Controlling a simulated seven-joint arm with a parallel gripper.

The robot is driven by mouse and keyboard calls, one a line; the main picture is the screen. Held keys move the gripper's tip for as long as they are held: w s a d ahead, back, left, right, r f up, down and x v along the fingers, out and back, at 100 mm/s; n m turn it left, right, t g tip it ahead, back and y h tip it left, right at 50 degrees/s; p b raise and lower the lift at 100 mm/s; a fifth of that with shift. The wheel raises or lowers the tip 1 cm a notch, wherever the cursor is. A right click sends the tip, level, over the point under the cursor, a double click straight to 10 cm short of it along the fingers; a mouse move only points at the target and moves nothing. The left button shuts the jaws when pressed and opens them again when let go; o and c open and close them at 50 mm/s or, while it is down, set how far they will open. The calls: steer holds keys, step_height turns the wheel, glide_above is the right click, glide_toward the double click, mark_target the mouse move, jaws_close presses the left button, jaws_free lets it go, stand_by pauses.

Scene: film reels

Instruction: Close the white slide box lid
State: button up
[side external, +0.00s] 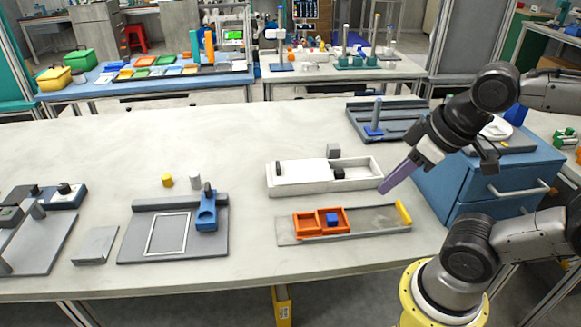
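The white slide box (362,184) lies on the table in the middle right. Its white lid (302,172) appears to cover the left part, with a small black knob (278,169) near its left end. The right part of the box stands open, and a small dark block (338,172) shows near the lid's right edge. My gripper (384,190) has purple fingers pointing down and left, just right of the box's right end. It looks apart from the lid. The fingers overlap from this side, so their gap is hidden.
An orange tray (307,223) with a blue cube (332,219) sits on a grey rail board in front. A grey cube (333,150) stands behind the box. A blue drawer cabinet (478,188) is to the right.

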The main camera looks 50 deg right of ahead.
steer(key=r, duration=0.2)
steer(key=w+r+n, duration=0.1)
steer(key=r, duration=0.1)
steer(key=w+r+n, duration=0.1)
steer(key=r, duration=0.1)
steer(key=shift+w+d+r, duration=0.15)
steer(key=shift+d+r, duration=0.2)
jaws_close()
steer(key=w+d+r+n+g+h, duration=0.1)
steer(key=w+r+n+g, duration=0.2)
steer(key=w, duration=0.8)
steer(key=w+d+r+n, duration=0.1)
steer(key=w+r+n, duration=0.1)
steer(key=w+r, duration=0.6)
steer(key=w+f+g, duration=0.1)
steer(key=w+f, duration=0.6)
steer(key=w, duration=0.3)
steer(key=w+d+f+n+g+h, duration=0.1)
steer(key=w+d+f+g, duration=0.1)
steer(key=w+f, duration=0.8)
steer(key=g, duration=0.1)
glide_toward(272, 173)
steer(key=w+a+r, duration=0.3)
steer(key=a, duration=0.1)
steer(key=x, duration=0.9)
steer(key=shift+d+f, duration=0.1)
steer(key=shift+d, duration=0.1)
steer(key=shift+s+d+r, duration=0.2)
steer(key=shift+s+d, duration=1.15)
steer(key=shift+s, duration=0.05)
